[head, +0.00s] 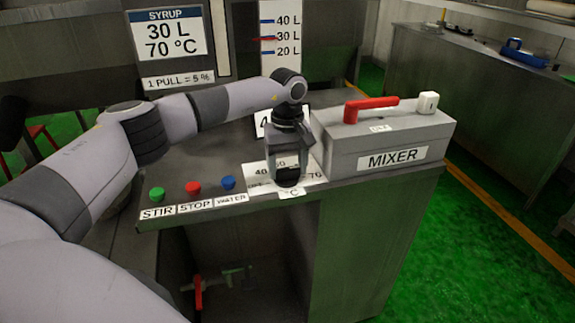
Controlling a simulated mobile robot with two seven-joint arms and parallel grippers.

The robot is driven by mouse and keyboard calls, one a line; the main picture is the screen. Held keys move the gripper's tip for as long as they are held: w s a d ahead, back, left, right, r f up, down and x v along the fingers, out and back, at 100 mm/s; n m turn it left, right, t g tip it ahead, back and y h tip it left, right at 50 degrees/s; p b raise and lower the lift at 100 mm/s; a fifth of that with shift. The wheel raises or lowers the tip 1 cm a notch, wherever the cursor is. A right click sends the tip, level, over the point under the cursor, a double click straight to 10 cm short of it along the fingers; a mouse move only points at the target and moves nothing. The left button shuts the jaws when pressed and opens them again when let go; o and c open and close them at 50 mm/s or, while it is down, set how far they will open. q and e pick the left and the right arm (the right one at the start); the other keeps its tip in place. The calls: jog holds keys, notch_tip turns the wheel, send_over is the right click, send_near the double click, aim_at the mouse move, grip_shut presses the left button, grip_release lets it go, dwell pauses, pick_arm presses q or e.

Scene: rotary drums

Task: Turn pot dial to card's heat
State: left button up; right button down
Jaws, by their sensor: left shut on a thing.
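The card (170,40) at the back left reads SYRUP, 30 L, 70 °C. The pot dial's white scale plate (257,185) lies on the grey console top, with 40 at its left, 70 at its right and °C at its front edge. My left gripper (288,176) points down over the middle of this plate and is shut on the dial knob. The gripper hides most of the knob, so I cannot tell where its pointer stands. My right gripper is not in view.
Green, red and blue buttons (193,188) labelled STIR, STOP and WATER sit left of the dial. The MIXER box (393,157) with a red lever (372,104) stands close on the right. A level gauge (280,35) is behind. Green floor is open at right.

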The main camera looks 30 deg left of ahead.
aim_at(288, 168)
pick_arm(q)
jog(key=o, duration=1.1)
jog(key=shift+c, duration=0.2)
jog(key=shift+r, duration=0.1)
notch_tip(288, 168, up, 7)
jog(key=shift+r+b, duration=0.1)
jog(key=shift+b, duration=0.3)
